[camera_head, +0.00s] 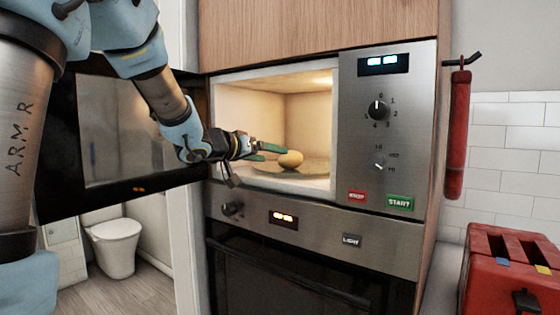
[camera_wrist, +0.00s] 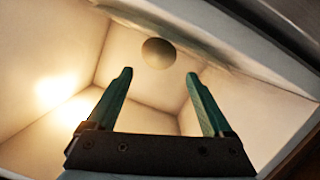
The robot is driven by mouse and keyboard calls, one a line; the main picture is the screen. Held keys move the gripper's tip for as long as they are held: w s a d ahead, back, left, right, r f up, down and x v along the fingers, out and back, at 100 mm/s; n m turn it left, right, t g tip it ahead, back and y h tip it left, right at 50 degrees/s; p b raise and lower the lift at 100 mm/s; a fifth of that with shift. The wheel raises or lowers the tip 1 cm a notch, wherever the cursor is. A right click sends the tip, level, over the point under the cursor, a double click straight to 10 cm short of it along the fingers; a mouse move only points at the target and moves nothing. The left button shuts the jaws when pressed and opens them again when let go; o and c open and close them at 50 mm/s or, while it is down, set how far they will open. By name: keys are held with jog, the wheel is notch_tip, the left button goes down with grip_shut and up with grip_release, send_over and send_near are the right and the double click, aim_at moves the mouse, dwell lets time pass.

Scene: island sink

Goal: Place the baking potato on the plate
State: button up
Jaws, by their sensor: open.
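The baking potato (camera_head: 291,159) is a pale, rounded lump inside the lit, open microwave (camera_head: 262,116).
The dark microwave door (camera_head: 125,135) stands swung open at left, behind my arm. The control panel (camera_head: 385,130) is right of the opening. An oven (camera_head: 300,265) is below. A red toaster (camera_head: 510,270) stands at lower right, and a red mitt-like item (camera_head: 457,135) hangs above it.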

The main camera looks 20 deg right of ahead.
jog(key=shift+v, duration=1.25)
jog(key=w+a+f+n+t+y, duration=0.25)
jog(key=a+f+y, duration=0.35)
jog(key=a, duration=0.4)
jog(key=w+a+f+n+t+y, duration=0.1)
jog(key=a+f+n+y, duration=0.25)
jog(key=a+f, duration=0.6)
jog(key=s+a+f+n+g+y, duration=0.1)
jog(key=s+a+f+g+y, duration=0.1)
jog(key=s+a+f+g, duration=0.2)
jog(key=s+a+f+g+y, duration=0.2)
jog(key=s+a+f+g, duration=0.2)
jog(key=s+a+f, duration=0.3)
jog(key=s+a, duration=0.3)
jog(key=s, duration=0.4)
jog(key=shift+s+f+n, duration=0.3)
jog(key=shift+s+n, duration=0.1)
jog(key=shift+a+g+y, duration=0.15)
jog(key=shift+g+y, duration=0.1)
